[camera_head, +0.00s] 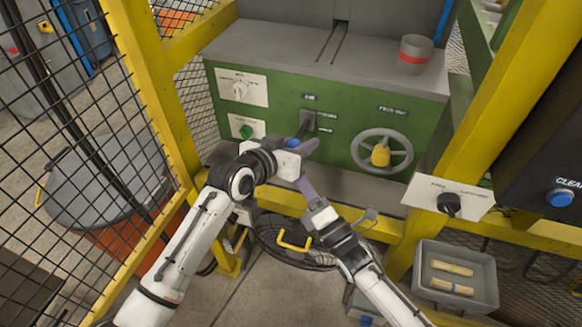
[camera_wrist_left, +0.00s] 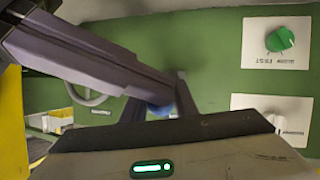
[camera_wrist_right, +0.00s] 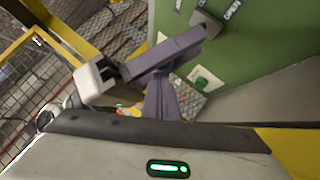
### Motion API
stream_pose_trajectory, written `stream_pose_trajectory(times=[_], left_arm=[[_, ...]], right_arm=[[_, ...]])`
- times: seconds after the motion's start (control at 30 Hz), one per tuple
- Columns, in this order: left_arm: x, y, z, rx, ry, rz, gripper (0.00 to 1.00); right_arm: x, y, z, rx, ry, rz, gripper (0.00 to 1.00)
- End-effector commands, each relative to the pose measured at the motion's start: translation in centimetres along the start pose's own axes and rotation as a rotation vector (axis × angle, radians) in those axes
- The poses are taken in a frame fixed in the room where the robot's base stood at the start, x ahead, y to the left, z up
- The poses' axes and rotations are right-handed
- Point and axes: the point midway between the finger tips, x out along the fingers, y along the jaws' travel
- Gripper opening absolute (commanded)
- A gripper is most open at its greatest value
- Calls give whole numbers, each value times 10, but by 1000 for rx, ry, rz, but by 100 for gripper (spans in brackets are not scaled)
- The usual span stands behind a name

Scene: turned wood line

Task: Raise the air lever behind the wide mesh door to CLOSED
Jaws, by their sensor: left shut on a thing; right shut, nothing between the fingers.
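The air lever (camera_head: 307,120) is on the green machine panel, under an AIR label and left of two small labels, the upper reading CLOSED. Its grey arm slants down to a blue knob (camera_head: 293,143). My left gripper (camera_head: 299,147) is shut on this knob; its fingers partly hide it. The knob also shows between dark fingers in the left wrist view (camera_wrist_left: 160,108). My right gripper (camera_head: 305,184) is shut and empty, just below the left one. A yellow-framed mesh panel (camera_head: 62,150) stands at the left; I cannot tell if it is the wide door.
A handwheel (camera_head: 381,152) is right of the lever; a green knob (camera_head: 245,131) is left. A yellow rail (camera_head: 335,215) crosses below my grippers. A yellow post and a switch plate (camera_head: 425,195) stand right. A grey bin (camera_head: 455,300) holds wooden pieces. A lidded drum (camera_head: 105,180) is behind the mesh.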

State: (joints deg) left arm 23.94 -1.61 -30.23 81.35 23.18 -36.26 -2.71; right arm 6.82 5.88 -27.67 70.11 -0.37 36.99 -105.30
Motion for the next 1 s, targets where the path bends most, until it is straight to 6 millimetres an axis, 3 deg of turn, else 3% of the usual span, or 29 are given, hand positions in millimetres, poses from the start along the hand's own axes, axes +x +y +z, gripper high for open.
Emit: stream_pose_trajectory(times=[0.03, 0.33, 0.37, 0.47, 0.8, 1.0], left_arm=[[-1, 6, -14, 6, 28, 9, 0], [-1, 5, -13, 6, 27, 8, 0], [-1, 5, -13, 6, 27, 8, 29], [-1, 4, -12, 5, 25, 7, 44], [-3, 2, -6, 3, 15, 3, 44], [-24, 1, -4, 3, 14, 2, 44]], right_arm=[[2, 4, 5, 0, -5, 3, 0], [6, 9, 14, -1, -11, 6, 0], [6, 9, 15, -1, -11, 7, 0], [6, 8, 15, 0, -11, 4, 0], [4, 6, 11, 0, -5, 1, 0], [4, 6, 10, 1, -3, 1, 0]])
